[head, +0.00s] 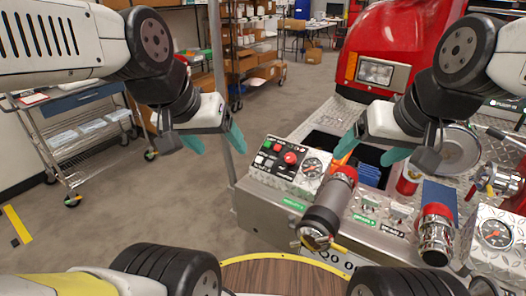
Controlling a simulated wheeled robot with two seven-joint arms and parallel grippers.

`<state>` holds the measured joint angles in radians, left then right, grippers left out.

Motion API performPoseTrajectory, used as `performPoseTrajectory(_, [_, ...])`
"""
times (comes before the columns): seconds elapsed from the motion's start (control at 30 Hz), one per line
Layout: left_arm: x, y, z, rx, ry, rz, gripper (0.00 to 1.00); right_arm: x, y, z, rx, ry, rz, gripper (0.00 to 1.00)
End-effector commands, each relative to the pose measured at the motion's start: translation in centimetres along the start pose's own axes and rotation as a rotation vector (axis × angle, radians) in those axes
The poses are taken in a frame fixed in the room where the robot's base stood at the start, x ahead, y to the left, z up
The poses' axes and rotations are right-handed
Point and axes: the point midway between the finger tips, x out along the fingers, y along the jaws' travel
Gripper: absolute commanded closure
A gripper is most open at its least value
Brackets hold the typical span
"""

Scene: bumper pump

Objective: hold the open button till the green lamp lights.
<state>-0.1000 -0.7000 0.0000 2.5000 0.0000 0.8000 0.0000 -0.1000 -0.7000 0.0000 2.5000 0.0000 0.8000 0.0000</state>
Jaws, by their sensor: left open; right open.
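A small control panel (278,164) is on the truck's bumper near the middle of the head view. It carries small green, red and white buttons or lamps, a larger red button (290,158) and a round gauge (313,167). Which one is the open button, and which is the green lamp or whether it is lit, is too small to tell. My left gripper (213,142) is open and empty, in the air left of the panel. My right gripper (372,148) is open and empty, in the air right of the panel. Neither touches the panel.
The bumper (262,206) holds a grey cylinder with a red cap (327,205), a red-and-chrome fitting (436,230) and another gauge (495,233). The red truck (405,45) stands behind. A wire cart (80,135) is left; open floor lies between it and the bumper.

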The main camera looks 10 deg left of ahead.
Motion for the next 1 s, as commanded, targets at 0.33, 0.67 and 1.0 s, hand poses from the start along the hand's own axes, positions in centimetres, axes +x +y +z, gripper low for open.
performPoseTrajectory(0.33, [0.00,0.00,0.00,0.000,0.000,0.000,0.98,0.00,0.00,0.00,0.000,0.000,0.000,0.20])
performPoseTrajectory(0.67, [0.00,0.00,0.00,0.000,0.000,0.000,1.00,0.00,0.00,0.00,0.000,0.000,0.000,0.20])
performPoseTrajectory(1.0, [0.00,0.00,0.00,0.000,0.000,0.000,1.00,0.00,0.00,0.00,0.000,0.000,0.000,0.20])
